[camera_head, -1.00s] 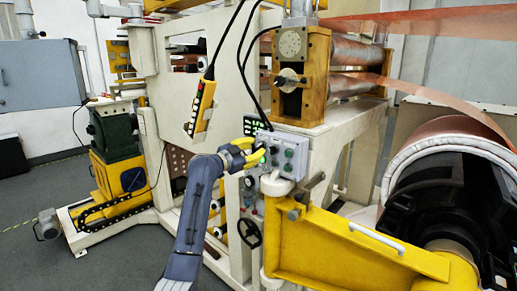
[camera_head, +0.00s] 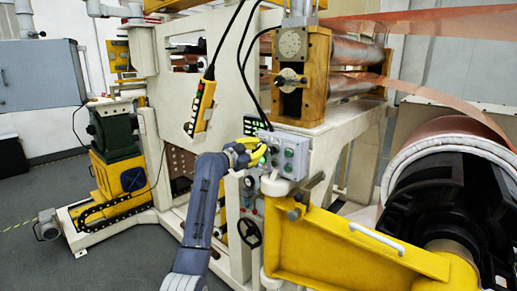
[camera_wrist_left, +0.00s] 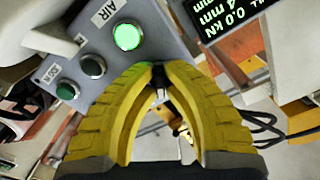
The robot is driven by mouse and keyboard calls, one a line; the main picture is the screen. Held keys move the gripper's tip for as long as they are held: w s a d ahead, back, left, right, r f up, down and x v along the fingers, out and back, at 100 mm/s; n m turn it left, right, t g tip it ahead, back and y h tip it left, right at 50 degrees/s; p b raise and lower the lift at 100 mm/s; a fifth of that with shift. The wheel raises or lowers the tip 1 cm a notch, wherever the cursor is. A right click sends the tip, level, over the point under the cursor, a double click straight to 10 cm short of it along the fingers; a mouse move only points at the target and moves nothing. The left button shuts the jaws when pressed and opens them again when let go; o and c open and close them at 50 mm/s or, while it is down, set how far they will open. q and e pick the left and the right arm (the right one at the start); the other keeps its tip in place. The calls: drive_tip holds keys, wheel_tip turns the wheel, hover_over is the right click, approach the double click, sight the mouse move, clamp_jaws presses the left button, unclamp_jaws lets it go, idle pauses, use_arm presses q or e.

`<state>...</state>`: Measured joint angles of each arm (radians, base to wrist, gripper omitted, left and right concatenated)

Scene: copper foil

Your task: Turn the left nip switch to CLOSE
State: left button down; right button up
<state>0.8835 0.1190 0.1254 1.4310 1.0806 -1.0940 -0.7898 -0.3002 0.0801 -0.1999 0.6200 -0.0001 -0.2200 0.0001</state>
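The grey control box (camera_head: 295,157) with knobs and buttons stands in the middle of the head view. My left gripper (camera_head: 263,154) reaches its left face with yellow fingers. In the left wrist view, the fingertips (camera_wrist_left: 158,70) nearly meet around a small dark knob (camera_wrist_left: 159,78), which looks like the left nip switch. The fingers hide most of it, and its label and setting cannot be read. A lit green button (camera_wrist_left: 127,36) beside an AIR label is left of the fingertips. My right gripper is not in view.
A yellow pendant (camera_head: 201,107) hangs left of the box. A yellow arm of the machine (camera_head: 330,245) and copper roll lie to the right.

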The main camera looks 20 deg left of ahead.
use_arm(q)
drive_tip(key=shift+a+n, duration=0.1)
drive_tip(key=shift+n, duration=0.3)
drive_tip(key=shift+f+n, duration=0.1)
drive_tip(key=shift+n, duration=0.5)
drive_tip(key=n, duration=0.4)
drive_tip(key=shift+n, duration=0.3)
drive_tip(key=n, duration=0.5)
drive_tip(key=shift+n, duration=0.3)
drive_tip(key=c, duration=1.5)
unclamp_jaws()
drive_tip(key=shift+c, duration=0.2)
